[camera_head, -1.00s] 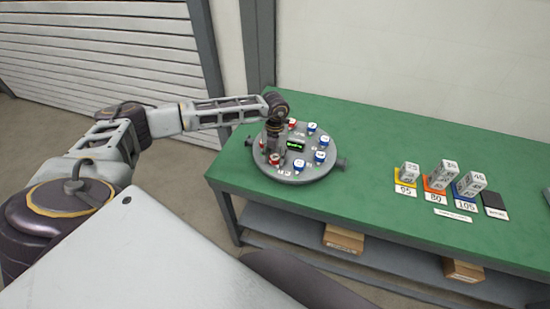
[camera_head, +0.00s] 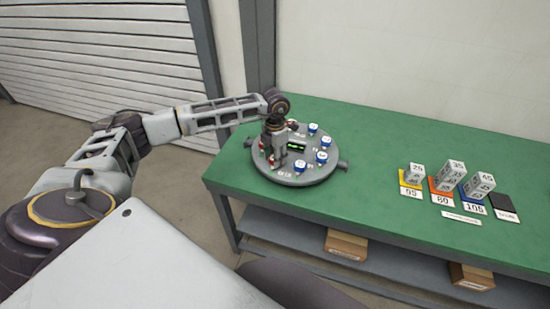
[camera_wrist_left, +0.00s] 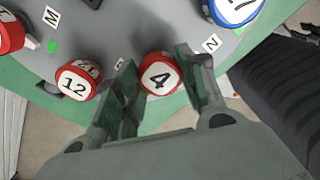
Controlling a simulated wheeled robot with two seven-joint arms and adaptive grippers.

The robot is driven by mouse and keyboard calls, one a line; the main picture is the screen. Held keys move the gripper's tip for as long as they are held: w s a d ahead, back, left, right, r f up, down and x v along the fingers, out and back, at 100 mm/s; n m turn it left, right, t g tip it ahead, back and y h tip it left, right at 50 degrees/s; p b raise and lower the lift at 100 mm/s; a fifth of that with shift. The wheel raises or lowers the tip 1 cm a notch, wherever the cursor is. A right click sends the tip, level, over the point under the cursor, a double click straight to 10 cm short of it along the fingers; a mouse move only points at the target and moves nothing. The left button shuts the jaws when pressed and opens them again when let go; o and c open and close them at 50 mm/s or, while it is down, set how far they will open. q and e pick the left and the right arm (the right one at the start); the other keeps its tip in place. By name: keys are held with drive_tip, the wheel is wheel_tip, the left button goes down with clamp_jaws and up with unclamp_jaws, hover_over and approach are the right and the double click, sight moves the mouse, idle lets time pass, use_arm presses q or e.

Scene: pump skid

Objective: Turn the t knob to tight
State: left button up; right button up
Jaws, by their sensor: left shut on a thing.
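A round grey disc (camera_head: 330,172) on the green table carries several red and blue knobs around a small display (camera_head: 296,146) with green text. My left gripper (camera_head: 277,162) points down at the disc's near-left part. In the left wrist view, my left gripper (camera_wrist_left: 160,85) has its two fingers on either side of a red knob with a white top marked 4 (camera_wrist_left: 160,74) and is shut on it. A red knob marked 12 (camera_wrist_left: 78,82) stands beside it. Labels M and N are readable; I cannot make out a T label. My right gripper is not in view.
A blue knob (camera_wrist_left: 234,8) and another red knob (camera_wrist_left: 10,36) stand near the gripper. Number blocks (camera_head: 450,175) stand on coloured, numbered pads at the table's right, beside a black pad (camera_head: 503,202). Boxes (camera_head: 346,245) lie on the lower shelf. The table between disc and blocks is clear.

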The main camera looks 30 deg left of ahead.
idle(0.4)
use_arm(q)
drive_tip(key=o, duration=1)
drive_tip(key=shift+r, duration=0.1)
wheel_tip(320, 180, up, 12)
idle(0.3)
idle(0.5)
